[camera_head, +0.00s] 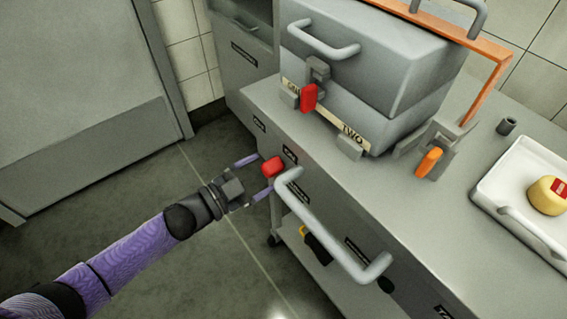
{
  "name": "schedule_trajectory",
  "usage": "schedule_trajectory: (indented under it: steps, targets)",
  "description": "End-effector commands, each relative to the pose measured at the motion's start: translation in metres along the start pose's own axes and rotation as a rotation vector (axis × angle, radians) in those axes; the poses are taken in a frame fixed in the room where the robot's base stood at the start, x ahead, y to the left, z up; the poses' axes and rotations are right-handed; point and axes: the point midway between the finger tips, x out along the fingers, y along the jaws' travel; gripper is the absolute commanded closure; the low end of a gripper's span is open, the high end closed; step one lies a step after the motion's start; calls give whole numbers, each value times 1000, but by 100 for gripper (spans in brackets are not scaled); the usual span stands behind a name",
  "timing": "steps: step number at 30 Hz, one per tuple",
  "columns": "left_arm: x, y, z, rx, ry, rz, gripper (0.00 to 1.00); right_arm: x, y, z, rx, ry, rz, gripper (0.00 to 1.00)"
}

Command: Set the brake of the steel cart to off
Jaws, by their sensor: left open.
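The steel cart (367,214) is a grey cart or counter unit with drawers, a long bar handle (330,235) on its front and a wheel at its foot. A red knob (272,167) sticks out at the cart's front, near the upper end of the bar handle; small dark labels lie close to it. My left gripper (256,176) is open, its two purple fingers on either side of the red knob. I cannot tell whether the fingers touch it. The lettering by the knob is too small to read. My right gripper is not in view.
A grey metal box (370,55) with a red latch (309,97) and an orange latch (429,162) stands on the cart top. A white tray (490,195) holds a yellow cheese wheel (546,196) at right. The floor (130,210) at left is clear, before a grey door (75,80).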

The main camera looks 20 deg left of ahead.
Motion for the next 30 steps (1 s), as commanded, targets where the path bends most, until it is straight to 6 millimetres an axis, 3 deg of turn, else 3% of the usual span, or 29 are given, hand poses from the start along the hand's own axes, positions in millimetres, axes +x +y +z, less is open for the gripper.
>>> schedule_trajectory:
  steps: [3, 9, 19, 30]
  targets:
    - [22, 2, 4, -1, 0, 0, 15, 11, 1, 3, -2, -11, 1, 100]
    - [45, 1, 3, -2, -3, -1, 15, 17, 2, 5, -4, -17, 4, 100]
    - [49, 0, 1, -2, -4, -1, 17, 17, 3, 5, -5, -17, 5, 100]
    - [49, 0, 2, -2, -5, -1, 95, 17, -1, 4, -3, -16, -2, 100]
